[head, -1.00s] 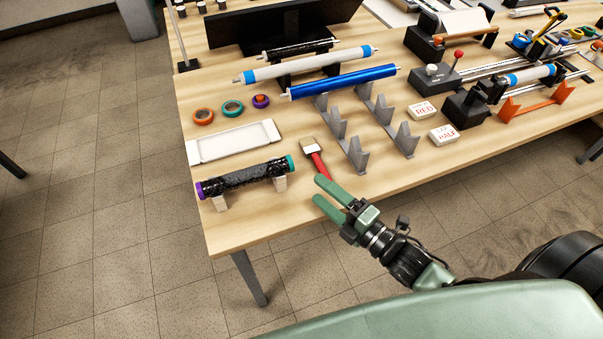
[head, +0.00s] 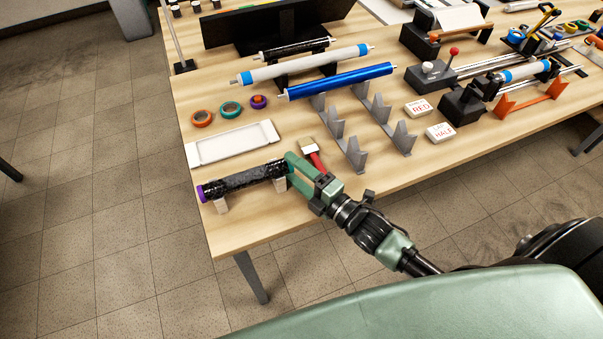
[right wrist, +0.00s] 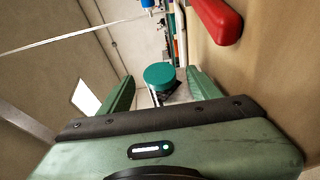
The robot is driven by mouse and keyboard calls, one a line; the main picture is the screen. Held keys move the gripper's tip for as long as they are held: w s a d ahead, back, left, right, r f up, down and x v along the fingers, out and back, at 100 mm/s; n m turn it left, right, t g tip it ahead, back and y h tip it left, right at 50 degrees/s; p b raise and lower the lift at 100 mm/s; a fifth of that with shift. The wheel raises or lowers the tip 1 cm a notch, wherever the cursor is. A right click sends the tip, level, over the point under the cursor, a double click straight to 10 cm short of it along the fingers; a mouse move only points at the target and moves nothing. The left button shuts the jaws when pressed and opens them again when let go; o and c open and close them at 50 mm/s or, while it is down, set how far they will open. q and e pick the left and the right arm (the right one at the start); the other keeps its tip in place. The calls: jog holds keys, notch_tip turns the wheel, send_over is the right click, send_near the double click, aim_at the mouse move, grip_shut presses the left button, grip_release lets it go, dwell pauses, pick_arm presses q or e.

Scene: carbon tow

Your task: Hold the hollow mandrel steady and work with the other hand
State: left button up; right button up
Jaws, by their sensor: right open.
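A black mandrel (head: 246,180) with a purple cap (head: 199,194) on its left end rests on two small pale supports near the table's front edge. I cannot tell from these frames whether it is hollow. My right gripper (head: 289,167) is open at its right end, with a finger on either side. The fingers hide that end in the head view. In the right wrist view, the teal end cap (right wrist: 160,73) lies between the two green fingers, with gaps at both sides. My left gripper is not in view.
A red-handled brush (head: 314,152) lies close beside my right gripper. A white tray (head: 230,131) lies behind the mandrel. The floor in front is clear.

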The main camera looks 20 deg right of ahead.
grip_shut()
grip_release()
jog(key=shift+s+d+f, duration=0.15)
jog(key=shift+s, duration=0.1)
jog(key=b+v, duration=0.1)
jog(key=v, duration=0.6)
jog(key=shift+s+d+b, duration=0.1)
jog(key=shift+b, duration=0.25)
